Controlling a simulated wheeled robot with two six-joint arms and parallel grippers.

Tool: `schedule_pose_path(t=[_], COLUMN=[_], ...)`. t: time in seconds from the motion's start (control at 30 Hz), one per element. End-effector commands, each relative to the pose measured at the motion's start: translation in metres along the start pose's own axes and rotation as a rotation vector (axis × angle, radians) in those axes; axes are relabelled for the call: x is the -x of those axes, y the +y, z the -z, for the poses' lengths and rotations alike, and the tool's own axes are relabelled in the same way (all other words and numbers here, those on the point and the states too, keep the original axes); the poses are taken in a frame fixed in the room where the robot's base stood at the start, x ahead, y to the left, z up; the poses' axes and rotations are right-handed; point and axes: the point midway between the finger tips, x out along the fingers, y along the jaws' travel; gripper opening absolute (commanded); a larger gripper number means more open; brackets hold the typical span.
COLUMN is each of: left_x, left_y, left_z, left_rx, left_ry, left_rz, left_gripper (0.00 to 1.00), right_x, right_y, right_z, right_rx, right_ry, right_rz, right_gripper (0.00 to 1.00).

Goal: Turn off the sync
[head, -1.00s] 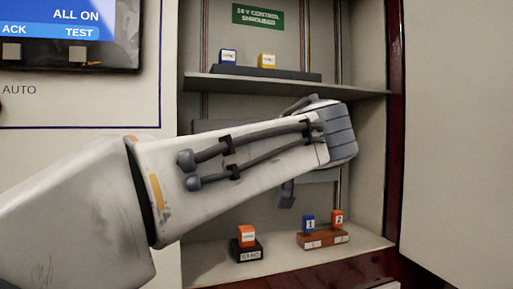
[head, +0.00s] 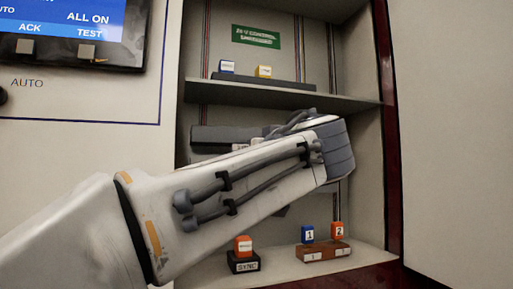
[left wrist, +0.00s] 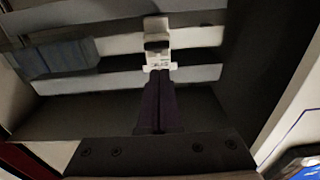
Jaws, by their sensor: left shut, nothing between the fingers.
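The block labelled SYNC (head: 243,266) is a black base with an orange cap (head: 243,245) on top. It stands on the lower shelf of the cabinet, below my left forearm in the head view. My left gripper is shut and empty; its dark fingers (left wrist: 160,85) point into the cabinet in the left wrist view. Their tips are at or just in front of a white module (left wrist: 158,45) on a pale rail; I cannot tell whether they touch. In the head view my left wrist hides the fingers. My right gripper is not in view.
On the lower shelf, right of the SYNC block, a brown base (head: 323,251) carries blue (head: 308,234) and orange (head: 337,230) caps. The upper shelf (head: 290,96) holds blue and yellow caps. A grey rail (head: 215,134) runs behind my arm. A screen (head: 75,30) is at left.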

Motion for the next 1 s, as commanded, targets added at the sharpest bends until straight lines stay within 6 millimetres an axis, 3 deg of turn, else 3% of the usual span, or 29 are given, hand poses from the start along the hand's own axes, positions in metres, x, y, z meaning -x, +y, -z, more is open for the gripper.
schedule_pose_path(t=[0.17, 0.23, 0.4, 0.6, 1.0], left_x=[0.01, 0.031, 0.067, 0.095, 0.105], left_y=[-0.005, -0.002, -0.005, -0.005, -0.006], left_z=[0.035, 0.018, 0.009, 0.001, -0.001], left_rx=[0.004, -0.001, 0.0, -0.001, 0.0], left_ry=[0.002, 0.001, 0.0, 0.0, 0.001], left_rz=[0.007, 0.0, 0.005, 0.009, 0.011], left_gripper=[0.0, 0.0, 0.0, 0.0, 0.0], right_x=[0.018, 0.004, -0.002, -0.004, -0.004], right_y=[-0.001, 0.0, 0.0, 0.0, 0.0], right_z=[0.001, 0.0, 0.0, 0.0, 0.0], right_rx=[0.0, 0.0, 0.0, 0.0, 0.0], right_ry=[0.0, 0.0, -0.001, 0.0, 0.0], right_rz=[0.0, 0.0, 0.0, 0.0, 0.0], right_gripper=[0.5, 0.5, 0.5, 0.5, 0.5])
